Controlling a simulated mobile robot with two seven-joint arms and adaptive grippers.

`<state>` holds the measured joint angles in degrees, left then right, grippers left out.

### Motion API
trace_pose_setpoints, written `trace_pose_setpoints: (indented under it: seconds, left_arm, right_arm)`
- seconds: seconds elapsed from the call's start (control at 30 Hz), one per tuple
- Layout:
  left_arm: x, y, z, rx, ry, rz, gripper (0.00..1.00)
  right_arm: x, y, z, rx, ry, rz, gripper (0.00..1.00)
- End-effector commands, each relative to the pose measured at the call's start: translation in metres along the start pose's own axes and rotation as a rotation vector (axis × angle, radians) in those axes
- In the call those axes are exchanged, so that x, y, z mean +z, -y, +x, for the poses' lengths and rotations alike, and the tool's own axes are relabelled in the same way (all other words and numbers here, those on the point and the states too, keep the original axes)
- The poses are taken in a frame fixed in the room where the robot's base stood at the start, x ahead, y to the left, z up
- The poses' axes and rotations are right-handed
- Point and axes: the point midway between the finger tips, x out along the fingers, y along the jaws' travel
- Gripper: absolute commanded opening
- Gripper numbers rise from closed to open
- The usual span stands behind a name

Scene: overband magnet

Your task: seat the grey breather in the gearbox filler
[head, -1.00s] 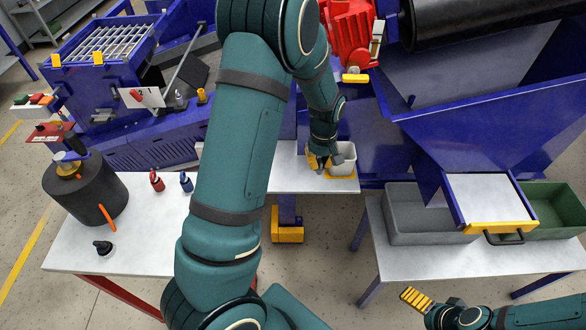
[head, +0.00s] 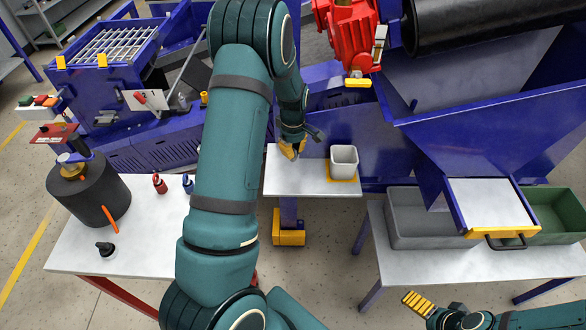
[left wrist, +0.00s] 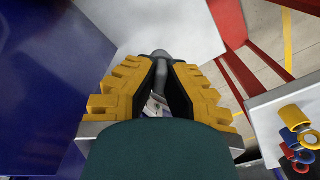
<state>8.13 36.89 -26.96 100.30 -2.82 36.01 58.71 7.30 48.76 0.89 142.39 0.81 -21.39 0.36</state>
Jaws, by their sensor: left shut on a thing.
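My left gripper (head: 292,150) is over the small white table, left of the pale square cup. In the left wrist view its yellow-padded fingers (left wrist: 160,88) are closed on a grey rounded piece, the grey breather (left wrist: 160,62), which shows between the tips. The breather is hidden behind the fingers in the head view. The red gearbox (head: 348,35) hangs above and behind the small table; I cannot make out its filler opening. My right gripper (head: 418,303) is low at the right front, apart from everything; its finger gap is unclear.
The pale cup (head: 344,157) stands on a yellow base on the small table (head: 312,184). The left table (head: 140,235) holds a dark cylinder (head: 88,192), a black knob (head: 104,248), and red (head: 159,183) and blue fittings (head: 188,183). A grey bin (head: 415,232) is at right.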

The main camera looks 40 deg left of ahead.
Motion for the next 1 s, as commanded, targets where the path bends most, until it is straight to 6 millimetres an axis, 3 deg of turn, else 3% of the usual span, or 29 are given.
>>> trace_pose_setpoints:
  seconds: [0.1, 0.27, 0.5, 0.9, 0.93, 1.0]
  left_arm:
    - [0.000, 0.001, 0.021, -0.002, 0.000, -0.001, 0.00]
    - [0.000, 0.000, 0.034, -0.001, 0.000, 0.001, 0.00]
    - [0.000, 0.000, 0.068, -0.002, 0.000, 0.001, 0.00]
    - [0.000, 0.000, 0.074, 0.000, -0.001, 0.001, 0.00]
    - [0.000, 0.000, 0.074, 0.000, -0.001, 0.001, 0.17]
    - [0.000, 0.000, 0.073, 0.000, -0.001, 0.001, 0.34]
  right_arm:
    - [0.001, -0.001, 0.003, 0.000, 0.003, -0.001, 1.00]
    - [0.002, -0.002, 0.004, 0.000, 0.004, -0.001, 1.00]
    - [0.003, -0.002, 0.006, -0.001, 0.007, -0.002, 1.00]
    - [0.004, -0.003, 0.008, -0.001, 0.008, -0.002, 1.00]
    - [0.004, -0.003, 0.008, -0.001, 0.008, -0.002, 1.00]
    - [0.004, -0.003, 0.007, -0.001, 0.008, -0.002, 1.00]
